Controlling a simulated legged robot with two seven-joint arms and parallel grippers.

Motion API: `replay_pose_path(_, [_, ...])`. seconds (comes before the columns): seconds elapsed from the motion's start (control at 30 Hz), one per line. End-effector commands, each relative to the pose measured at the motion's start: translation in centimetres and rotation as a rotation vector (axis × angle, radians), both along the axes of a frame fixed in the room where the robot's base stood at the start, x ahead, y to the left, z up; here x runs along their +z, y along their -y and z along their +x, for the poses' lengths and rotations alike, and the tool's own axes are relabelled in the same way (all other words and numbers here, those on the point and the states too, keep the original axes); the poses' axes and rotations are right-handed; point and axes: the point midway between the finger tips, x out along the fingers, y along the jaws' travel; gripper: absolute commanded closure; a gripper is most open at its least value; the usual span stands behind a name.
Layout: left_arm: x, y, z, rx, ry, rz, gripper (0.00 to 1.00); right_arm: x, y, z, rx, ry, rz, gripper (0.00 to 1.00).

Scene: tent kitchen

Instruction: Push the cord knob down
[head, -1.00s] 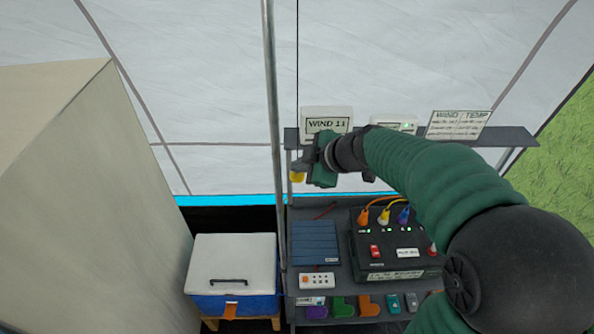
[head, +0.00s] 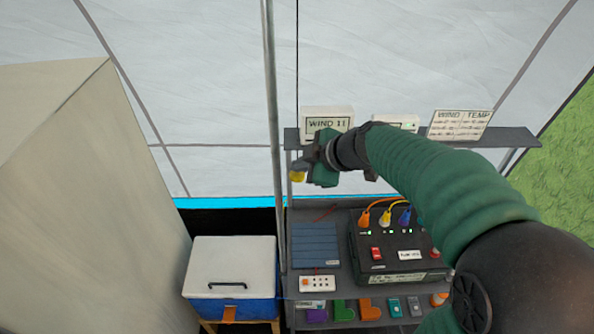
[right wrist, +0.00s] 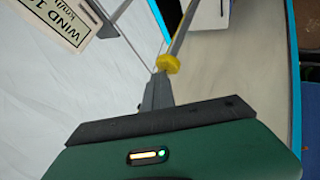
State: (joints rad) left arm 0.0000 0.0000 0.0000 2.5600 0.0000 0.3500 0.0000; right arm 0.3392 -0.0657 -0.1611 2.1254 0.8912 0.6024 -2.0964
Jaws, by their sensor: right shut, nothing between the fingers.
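The yellow cord knob (head: 297,177) hangs by the left end of the shelf in the head view. It shows larger in the right wrist view (right wrist: 168,62), right at my fingertips. My right gripper (head: 304,164) comes in from the right with its green body just right of the knob. In the right wrist view my grey fingers (right wrist: 158,90) are shut with nothing between them. Their tips are beside the knob; I cannot tell whether they touch it. The thin dark cord (head: 297,60) runs up above the gripper. My left gripper is not in view.
A grey shelf (head: 500,138) carries the WIND display (head: 327,122) and a WIND/TEMP card (head: 458,125). A vertical pole (head: 273,100) stands left of the knob. Below are a black switch box (head: 385,270) with plugs and a white-lidded cooler (head: 232,265). A beige cabinet (head: 90,200) fills the left.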

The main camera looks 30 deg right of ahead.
Motion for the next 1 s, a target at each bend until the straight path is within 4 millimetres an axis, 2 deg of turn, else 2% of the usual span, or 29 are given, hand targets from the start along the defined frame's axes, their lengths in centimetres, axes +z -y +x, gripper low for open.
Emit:
replay_pose_path(0.27, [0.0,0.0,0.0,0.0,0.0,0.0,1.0,0.3,0.0,0.0,0.001,-0.001,0.0,1.0])
replay_pose_path(0.73, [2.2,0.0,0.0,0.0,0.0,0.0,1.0,5.7,0.0,0.0,0.0,0.002,-0.001,1.0])
replay_pose_path(1.0, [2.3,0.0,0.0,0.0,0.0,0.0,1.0,6.2,0.0,0.0,0.0,0.0,-0.001,1.0])
